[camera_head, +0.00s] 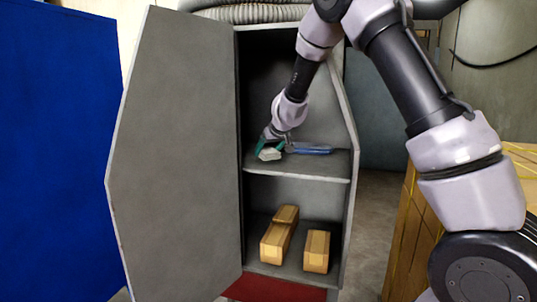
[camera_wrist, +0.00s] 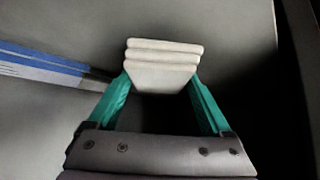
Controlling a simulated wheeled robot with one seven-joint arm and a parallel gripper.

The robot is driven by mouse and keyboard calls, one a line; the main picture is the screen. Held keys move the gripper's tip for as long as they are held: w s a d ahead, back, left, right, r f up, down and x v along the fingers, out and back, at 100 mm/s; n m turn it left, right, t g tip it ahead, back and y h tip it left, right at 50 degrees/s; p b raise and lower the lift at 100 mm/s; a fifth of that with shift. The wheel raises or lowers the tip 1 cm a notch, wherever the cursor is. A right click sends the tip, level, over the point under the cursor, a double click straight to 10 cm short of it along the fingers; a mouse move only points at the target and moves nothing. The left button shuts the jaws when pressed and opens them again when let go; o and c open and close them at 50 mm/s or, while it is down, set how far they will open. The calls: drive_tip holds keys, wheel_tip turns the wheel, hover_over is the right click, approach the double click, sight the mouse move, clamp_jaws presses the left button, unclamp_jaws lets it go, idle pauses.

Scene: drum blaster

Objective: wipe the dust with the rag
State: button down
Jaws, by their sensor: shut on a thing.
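The rag is a white folded stack (camera_wrist: 160,65) held between the two green fingers of my gripper (camera_wrist: 160,84) in the wrist view. In the head view the rag (camera_head: 269,154) shows as a small pale block at my gripper (camera_head: 268,146), over the left part of the cabinet's upper shelf (camera_head: 300,165). I cannot tell whether the rag touches the shelf. No dust can be made out in either view.
A blue-and-white flat item (camera_head: 310,149) lies on the shelf right of my gripper; it also shows in the wrist view (camera_wrist: 45,68). Wooden blocks (camera_head: 316,252) stand in the lower compartment. The grey cabinet door (camera_head: 180,150) stands open at left. A wooden crate (camera_head: 408,235) is at right.

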drive_tip(key=shift+r, duration=2.45)
drive_tip(key=shift+r, duration=1.5)
